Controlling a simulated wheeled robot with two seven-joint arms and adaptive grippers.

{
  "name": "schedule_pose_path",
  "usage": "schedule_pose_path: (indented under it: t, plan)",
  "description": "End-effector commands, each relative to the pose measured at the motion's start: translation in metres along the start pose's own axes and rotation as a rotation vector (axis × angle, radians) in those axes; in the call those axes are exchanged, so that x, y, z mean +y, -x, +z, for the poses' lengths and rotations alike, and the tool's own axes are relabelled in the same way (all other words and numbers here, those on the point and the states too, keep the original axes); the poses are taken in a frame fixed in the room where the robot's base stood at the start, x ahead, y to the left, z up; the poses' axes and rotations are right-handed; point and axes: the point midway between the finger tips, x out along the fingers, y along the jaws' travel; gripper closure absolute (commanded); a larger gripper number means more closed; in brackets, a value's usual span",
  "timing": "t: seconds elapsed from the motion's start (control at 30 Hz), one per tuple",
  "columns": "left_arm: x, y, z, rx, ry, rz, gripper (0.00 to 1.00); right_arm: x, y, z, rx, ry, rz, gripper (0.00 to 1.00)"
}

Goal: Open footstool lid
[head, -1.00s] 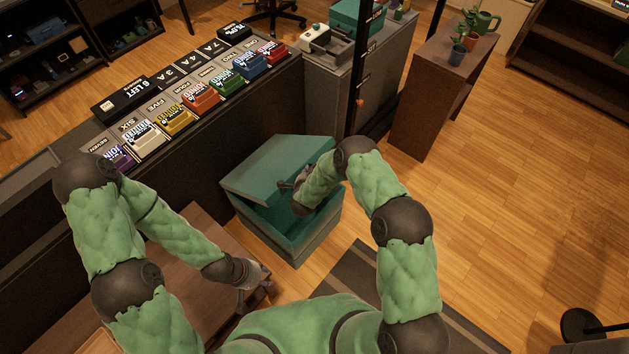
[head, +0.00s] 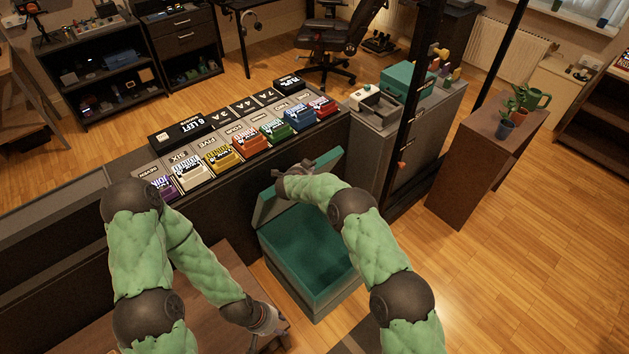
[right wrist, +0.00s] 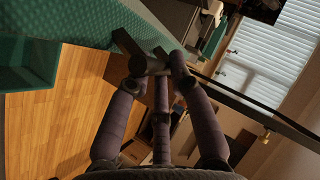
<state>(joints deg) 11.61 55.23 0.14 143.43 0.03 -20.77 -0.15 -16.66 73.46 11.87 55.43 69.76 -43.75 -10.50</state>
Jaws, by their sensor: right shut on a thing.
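The teal footstool (head: 310,250) stands on the wood floor against the counter, its hollow inside showing. Its lid (head: 330,160) is tilted steeply up at the counter side, partly hidden by my right arm. My right gripper (head: 284,180) is at the lid's upper edge. In the right wrist view, my right gripper (right wrist: 155,68) is shut on the edge of the textured teal lid (right wrist: 75,18), and part of the footstool box (right wrist: 30,65) shows at left. My left gripper (head: 268,322) is low over the brown table, away from the footstool; its finger opening is unclear.
The counter (head: 225,190) with several coloured boxes runs right behind the footstool. A grey cabinet (head: 425,130) and a dark post (head: 405,130) stand to its right. A brown table (head: 215,290) is at left. The floor at right (head: 510,270) is clear.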

Motion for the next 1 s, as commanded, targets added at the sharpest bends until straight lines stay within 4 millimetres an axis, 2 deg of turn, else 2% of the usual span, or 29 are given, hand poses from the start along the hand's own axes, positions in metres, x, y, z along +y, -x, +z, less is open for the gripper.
schedule_pose_path:
  t: [0.1, 0.23, 0.67, 0.7, 0.77, 1.0]
  plan:
    - [0.000, -0.001, 0.000, 0.000, 0.000, 0.000, 0.60, -0.011, -0.002, 0.003, -0.002, -0.003, -0.004, 1.00]
    - [-0.001, -0.001, 0.000, 0.000, 0.000, 0.000, 0.60, -0.015, -0.003, 0.004, -0.002, -0.004, -0.002, 1.00]
    - [-0.001, -0.001, 0.000, 0.000, 0.000, 0.000, 0.60, -0.017, -0.004, 0.004, -0.001, -0.003, -0.001, 1.00]
    - [-0.001, -0.001, 0.000, 0.000, 0.000, 0.000, 0.60, -0.017, -0.004, 0.004, -0.001, -0.003, -0.001, 0.70]
    - [-0.001, -0.001, 0.000, 0.000, 0.000, 0.000, 0.60, -0.017, -0.004, 0.004, -0.001, -0.002, -0.001, 0.54]
    - [-0.001, -0.001, 0.000, 0.000, 0.000, 0.000, 0.60, -0.015, -0.004, 0.005, -0.002, -0.001, 0.001, 0.54]
